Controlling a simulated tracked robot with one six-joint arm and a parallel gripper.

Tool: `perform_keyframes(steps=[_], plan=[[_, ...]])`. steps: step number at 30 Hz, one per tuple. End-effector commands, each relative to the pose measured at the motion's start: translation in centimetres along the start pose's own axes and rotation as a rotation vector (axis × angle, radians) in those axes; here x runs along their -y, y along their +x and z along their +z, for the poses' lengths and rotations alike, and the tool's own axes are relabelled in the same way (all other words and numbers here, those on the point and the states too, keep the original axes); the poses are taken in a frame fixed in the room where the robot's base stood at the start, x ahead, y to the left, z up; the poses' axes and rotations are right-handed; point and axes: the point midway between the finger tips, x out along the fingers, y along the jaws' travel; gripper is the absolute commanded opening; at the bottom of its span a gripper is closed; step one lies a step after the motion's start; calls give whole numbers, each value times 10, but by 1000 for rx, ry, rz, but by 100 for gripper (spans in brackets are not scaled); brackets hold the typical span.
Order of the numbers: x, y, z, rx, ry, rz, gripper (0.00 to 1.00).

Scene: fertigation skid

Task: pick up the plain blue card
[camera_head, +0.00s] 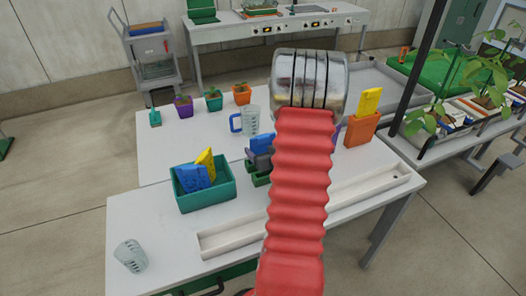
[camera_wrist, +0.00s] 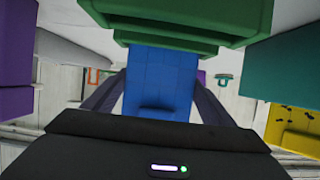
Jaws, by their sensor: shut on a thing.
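A plain blue card (camera_wrist: 158,75) fills the middle of the wrist view, between the two dark fingers of my gripper (camera_wrist: 158,98). My gripper is shut on it. In the head view a blue piece (camera_head: 262,141) shows just above my dark gripper (camera_head: 260,160), left of my red arm. A green container (camera_wrist: 195,18) lies across the top of the wrist view, close to the card's end. Part of it shows below my gripper in the head view (camera_head: 261,181). I cannot tell whether the card still touches it. My arm hides part of this area.
A teal bin (camera_head: 208,202) holds a blue piece (camera_head: 194,178) and a yellow piece (camera_head: 207,160). A jug (camera_head: 250,121), small pots and an orange holder (camera_head: 361,131) with a yellow piece stand around. A white trough (camera_head: 226,243) and clear cup (camera_head: 130,256) are in front.

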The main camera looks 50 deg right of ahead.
Motion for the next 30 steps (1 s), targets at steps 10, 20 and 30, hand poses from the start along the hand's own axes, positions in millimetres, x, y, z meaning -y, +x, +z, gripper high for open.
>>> perform_keyframes(steps=[10,20,30], plan=[[0,-1,-3,-1,0,0,56],[0,-13,-32,-3,-3,1,56],[0,-32,-77,-3,-2,0,56]])
